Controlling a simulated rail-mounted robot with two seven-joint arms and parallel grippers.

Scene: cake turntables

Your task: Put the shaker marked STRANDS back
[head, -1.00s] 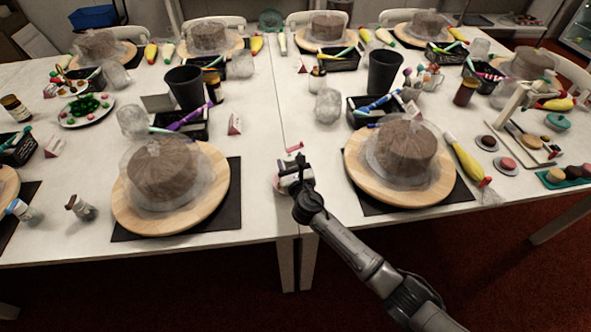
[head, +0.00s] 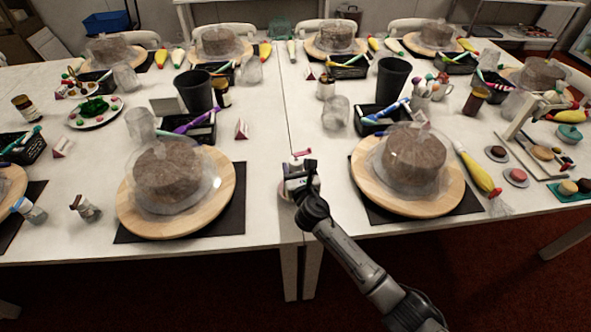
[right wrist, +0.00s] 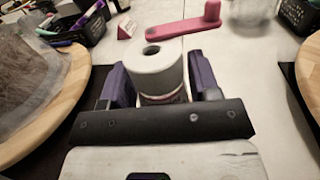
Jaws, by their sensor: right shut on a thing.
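My right gripper (head: 300,178) is over the strip of table between the two front cake boards, near the front edge. In the right wrist view, its purple fingers (right wrist: 160,82) are shut on a shaker (right wrist: 158,66) with a pale grey cap and a round hole in the top. The shaker stands upright between the fingers. A bit of reddish print shows below the cap, but I cannot read its label. I cannot tell whether its base touches the table. My left gripper is not in view.
A pink tool (head: 301,153) lies just beyond the gripper. Covered cakes on wooden turntables (head: 130,220) stand at the left and right (head: 450,200). Two small bottles, one blue-capped (head: 28,210) and one dark-topped (head: 85,208), are at the front left.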

